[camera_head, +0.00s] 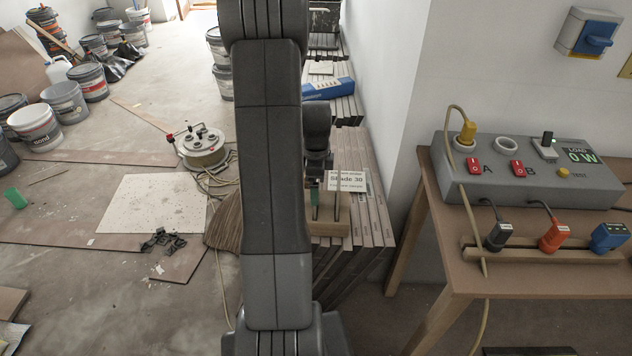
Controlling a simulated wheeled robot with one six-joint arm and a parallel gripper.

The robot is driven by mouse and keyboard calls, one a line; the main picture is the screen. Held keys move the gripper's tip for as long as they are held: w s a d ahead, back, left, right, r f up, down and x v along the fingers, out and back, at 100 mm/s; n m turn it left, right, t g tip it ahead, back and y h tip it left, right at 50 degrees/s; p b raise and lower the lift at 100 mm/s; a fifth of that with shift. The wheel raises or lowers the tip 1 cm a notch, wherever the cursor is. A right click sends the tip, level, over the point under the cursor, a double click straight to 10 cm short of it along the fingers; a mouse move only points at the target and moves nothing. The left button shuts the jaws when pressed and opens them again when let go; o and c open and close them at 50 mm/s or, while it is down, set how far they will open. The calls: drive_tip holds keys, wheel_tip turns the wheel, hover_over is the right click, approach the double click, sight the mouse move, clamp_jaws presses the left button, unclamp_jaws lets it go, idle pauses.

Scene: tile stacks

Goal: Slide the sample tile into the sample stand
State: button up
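My gripper (319,180) points down over the tile stacks, partly behind my own arm. A thin green piece (314,193) shows edge-on right below it. It may be the sample tile, but it is too small to be sure. A small wooden block (334,230), which looks like the sample stand, sits on the stacked tiles under the gripper. Dark upright strips stand over the block. A pale card reading "Shade 30" (347,181) is just right of the gripper. The fingertips and any contact with the green piece or block cannot be made out.
Tile stacks (375,215) run along the white wall. A wooden bench (530,275) at right carries a grey switch box (530,170) and several plugs. A yellow cable (470,210) hangs over its front. A cable reel (202,148) and buckets stand on the floor at left.

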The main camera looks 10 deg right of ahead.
drive_tip(key=shift+f+b, duration=0.8)
drive_tip(key=shift+f, duration=0.35)
drive_tip(key=o, duration=0.9)
drive_tip(key=shift+r, duration=0.2)
wheel_tip(320, 180, up, 6)
drive_tip(key=p, duration=0.4)
drive_tip(key=shift+f, duration=0.15)
wheel_tip(320, 180, up, 14)
drive_tip(key=shift+f+p, duration=0.1)
drive_tip(key=shift+p, duration=0.75)
